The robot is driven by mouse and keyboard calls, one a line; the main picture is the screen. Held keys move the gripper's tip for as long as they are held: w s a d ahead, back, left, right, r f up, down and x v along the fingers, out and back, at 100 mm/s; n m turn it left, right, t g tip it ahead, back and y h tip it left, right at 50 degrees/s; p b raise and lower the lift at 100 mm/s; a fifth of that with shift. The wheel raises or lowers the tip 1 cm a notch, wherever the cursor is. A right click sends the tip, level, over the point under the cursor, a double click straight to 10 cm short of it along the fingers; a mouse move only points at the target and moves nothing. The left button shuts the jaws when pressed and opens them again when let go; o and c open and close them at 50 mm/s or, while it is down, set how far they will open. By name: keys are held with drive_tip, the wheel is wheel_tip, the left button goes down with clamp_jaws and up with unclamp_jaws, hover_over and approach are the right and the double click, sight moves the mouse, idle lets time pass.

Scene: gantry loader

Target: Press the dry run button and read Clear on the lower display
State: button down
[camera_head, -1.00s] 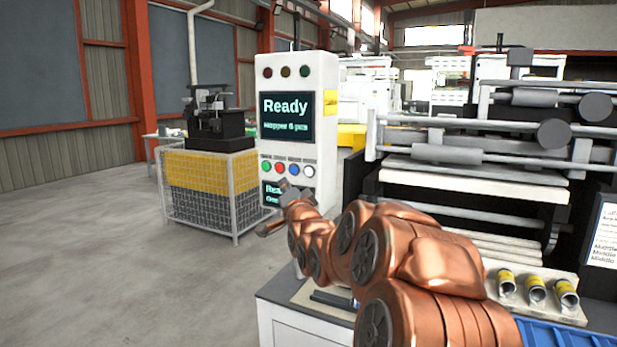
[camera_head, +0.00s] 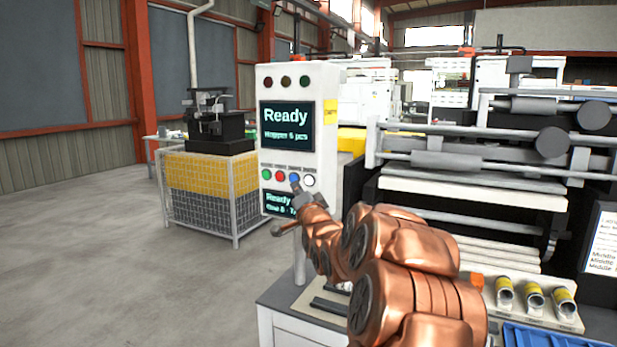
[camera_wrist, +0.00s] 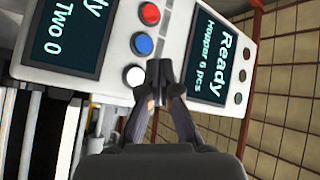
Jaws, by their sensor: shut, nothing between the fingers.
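The white control panel (camera_head: 327,130) has a row of green (camera_head: 266,174), red (camera_head: 280,176), blue (camera_head: 294,178) and white (camera_head: 309,180) buttons. Their labels are too small to read. The upper display (camera_head: 287,126) reads "Ready" and "Hopper 6 pcs". The lower display (camera_head: 278,203) reads "Ready" above a smaller line, its right part hidden by my gripper (camera_head: 297,189). In the wrist view, my gripper (camera_wrist: 160,72) is shut and empty. Its tips appear beside the white button (camera_wrist: 134,76), near the blue button (camera_wrist: 142,44); I cannot tell whether they touch the panel.
A machine with rollers (camera_head: 470,160) stands right of the panel. Below it are several yellow-banded cylinders (camera_head: 535,296) on a rack and a blue bin (camera_head: 545,338). A mesh cage (camera_head: 210,195) stands left of the panel. The floor at left is clear.

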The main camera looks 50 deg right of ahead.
sight(309, 181)
drive_tip(key=shift+w+d+p, duration=0.2)
drive_tip(key=shift+w+d, duration=0.05)
drive_tip(key=shift+d, duration=0.65)
drive_tip(key=shift+w+d+p, duration=0.2)
drive_tip(key=shift+w+d, duration=0.05)
drive_tip(key=shift+d, duration=0.65)
drive_tip(key=shift+d, duration=0.1)
drive_tip(key=shift+w+d, duration=0.15)
drive_tip(key=shift+d, duration=0.15)
drive_tip(key=shift+w+d, duration=0.1)
drive_tip(key=shift+d, duration=0.25)
idle(0.9)
drive_tip(key=shift+a, duration=0.15)
drive_tip(key=shift+s+a+b, duration=0.25)
drive_tip(key=shift+a+b, duration=0.15)
drive_tip(key=shift+a, duration=0.2)
drive_tip(key=shift+a, duration=0.1)
